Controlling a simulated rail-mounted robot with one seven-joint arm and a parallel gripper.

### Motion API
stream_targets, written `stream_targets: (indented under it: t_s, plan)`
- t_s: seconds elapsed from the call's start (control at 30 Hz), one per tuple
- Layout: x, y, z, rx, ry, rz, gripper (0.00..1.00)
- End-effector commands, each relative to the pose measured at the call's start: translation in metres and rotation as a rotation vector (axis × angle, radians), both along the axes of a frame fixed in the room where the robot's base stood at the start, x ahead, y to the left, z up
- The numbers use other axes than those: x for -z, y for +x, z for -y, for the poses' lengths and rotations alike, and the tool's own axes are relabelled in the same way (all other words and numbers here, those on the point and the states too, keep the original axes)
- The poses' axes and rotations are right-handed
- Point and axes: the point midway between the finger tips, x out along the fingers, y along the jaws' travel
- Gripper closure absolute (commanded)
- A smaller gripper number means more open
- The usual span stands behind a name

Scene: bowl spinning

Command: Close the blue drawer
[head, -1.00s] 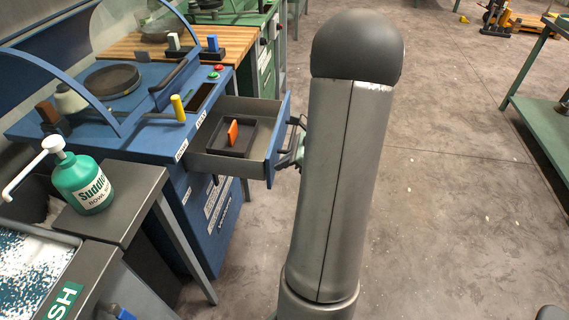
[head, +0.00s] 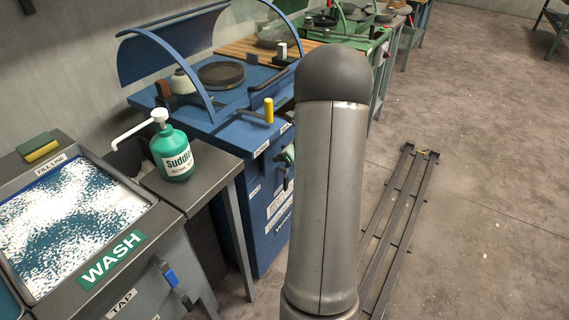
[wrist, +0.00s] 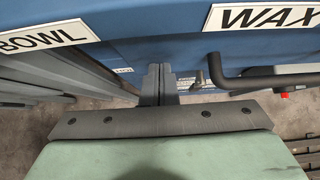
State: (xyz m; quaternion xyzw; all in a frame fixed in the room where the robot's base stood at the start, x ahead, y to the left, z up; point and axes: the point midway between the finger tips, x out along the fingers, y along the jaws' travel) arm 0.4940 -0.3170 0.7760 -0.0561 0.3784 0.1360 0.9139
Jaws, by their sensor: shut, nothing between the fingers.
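The blue drawer (wrist: 140,55) shows in the wrist view as a blue front with a dark bar handle (wrist: 270,78) at the right. In the head view no pulled-out tray shows beside the blue cabinet (head: 262,225), though my arm hides part of that area. My gripper (wrist: 160,72) is shut and empty, its fingers pointing at the blue front left of the handle. I cannot tell whether the fingertips touch it.
A green-blue soap bottle (head: 173,155) stands on the grey bench left of the cabinet, beside the wash basin (head: 65,215). A yellow-tipped lever (head: 268,110) rises from the blue worktop. A dark floor rail (head: 400,220) lies to the right, with open floor beyond.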

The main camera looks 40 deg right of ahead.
Motion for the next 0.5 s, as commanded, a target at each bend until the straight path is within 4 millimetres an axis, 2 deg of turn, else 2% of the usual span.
stream_targets:
  t_s: [0.2, 0.5]
  plan:
    - [0.0, 0.016, -0.001, 0.008, 0.0, 0.0, 1.0]
    - [-0.001, 0.022, -0.003, 0.008, 0.001, 0.004, 1.0]
